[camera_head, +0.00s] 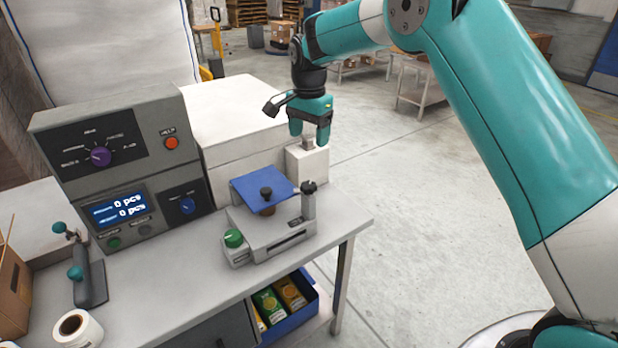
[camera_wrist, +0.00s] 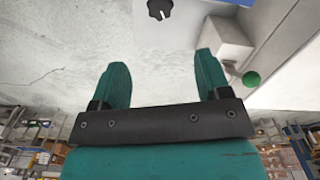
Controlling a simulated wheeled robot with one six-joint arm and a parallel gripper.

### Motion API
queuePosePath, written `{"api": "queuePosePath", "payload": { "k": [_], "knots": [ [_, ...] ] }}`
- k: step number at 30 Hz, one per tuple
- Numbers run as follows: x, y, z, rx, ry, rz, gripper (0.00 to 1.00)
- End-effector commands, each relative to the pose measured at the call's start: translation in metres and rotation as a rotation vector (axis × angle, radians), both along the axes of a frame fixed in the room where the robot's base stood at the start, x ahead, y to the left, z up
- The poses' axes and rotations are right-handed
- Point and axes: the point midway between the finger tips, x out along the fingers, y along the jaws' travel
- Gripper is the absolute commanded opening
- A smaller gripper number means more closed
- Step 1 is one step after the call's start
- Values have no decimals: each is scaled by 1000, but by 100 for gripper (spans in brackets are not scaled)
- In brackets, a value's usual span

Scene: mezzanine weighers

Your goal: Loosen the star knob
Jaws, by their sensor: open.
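My gripper (camera_head: 309,136) is teal, open and empty, pointing down, and appears above and beyond the knob in the head view. The wrist view shows its two fingers apart (camera_wrist: 160,62). Nothing touches the knob.
A pale block (camera_head: 314,167) stands behind. The control console (camera_head: 118,165) is left; a green ball (camera_wrist: 251,79) shows in the wrist view. Open floor lies right.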

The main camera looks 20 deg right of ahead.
Motion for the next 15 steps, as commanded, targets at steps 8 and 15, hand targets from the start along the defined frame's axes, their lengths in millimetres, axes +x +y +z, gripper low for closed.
{"api": "queuePosePath", "payload": {
  "k": [8,15],
  "knots": [
    [-1,0,-62,0,6,3,70],
    [-1,0,-112,0,4,4,70]
  ]
}}
